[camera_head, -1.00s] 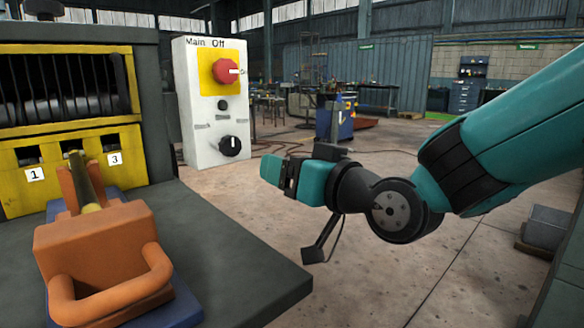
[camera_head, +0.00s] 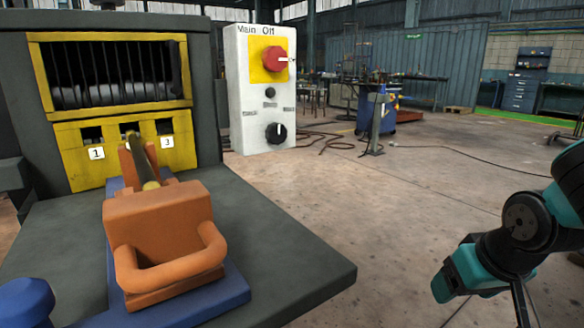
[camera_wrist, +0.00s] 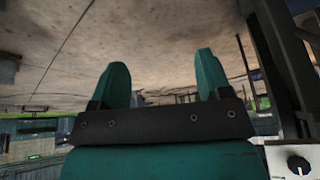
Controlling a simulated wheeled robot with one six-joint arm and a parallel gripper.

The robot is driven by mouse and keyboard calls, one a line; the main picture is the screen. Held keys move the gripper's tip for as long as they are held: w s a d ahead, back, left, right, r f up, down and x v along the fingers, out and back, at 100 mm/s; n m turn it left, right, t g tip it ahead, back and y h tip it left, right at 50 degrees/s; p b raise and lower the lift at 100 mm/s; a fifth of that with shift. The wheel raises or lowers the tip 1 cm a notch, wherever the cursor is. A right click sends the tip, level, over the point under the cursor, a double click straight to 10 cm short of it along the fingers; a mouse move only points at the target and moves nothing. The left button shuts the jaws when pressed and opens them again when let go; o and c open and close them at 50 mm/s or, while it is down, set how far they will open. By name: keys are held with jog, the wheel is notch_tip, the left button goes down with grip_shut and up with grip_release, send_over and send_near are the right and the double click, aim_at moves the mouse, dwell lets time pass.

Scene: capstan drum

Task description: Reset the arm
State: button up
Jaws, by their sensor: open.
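My gripper shows in the wrist view (camera_wrist: 162,82), with its two teal fingers spread apart and nothing between them. In the head view the teal and black end of my arm (camera_head: 500,240) is at the lower right, over the floor and apart from the machine table; the fingertips are not clear there. The capstan drum machine (camera_head: 110,85) stands at the left, with a yellow frame and numbered slots. An orange handled block (camera_head: 160,225) sits on a blue base (camera_head: 235,288) on the dark table.
A white control box (camera_head: 262,90) with a red knob and a black knob stands behind the table; part of it shows in the wrist view (camera_wrist: 285,158). The dark table (camera_head: 300,255) ends right of the block. Open concrete floor (camera_head: 400,200) lies between table and arm. A blue cart (camera_head: 383,113) stands farther back.

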jog(key=s+a+r+n+g+y+p, duration=0.1)
jog(key=s+a+r+n+g+y, duration=0.2)
jog(key=s+a, duration=0.35)
jog(key=s+a+r+n+g+p, duration=0.1)
jog(key=s+a+r+n+g, duration=0.15)
jog(key=s+a+r, duration=0.45)
notch_tip(320, 180, up, 29)
jog(key=d+p, duration=0.1)
jog(key=p, duration=2.9)
jog(key=shift+s+d+n+t, duration=0.35)
jog(key=shift+s, duration=0.05)
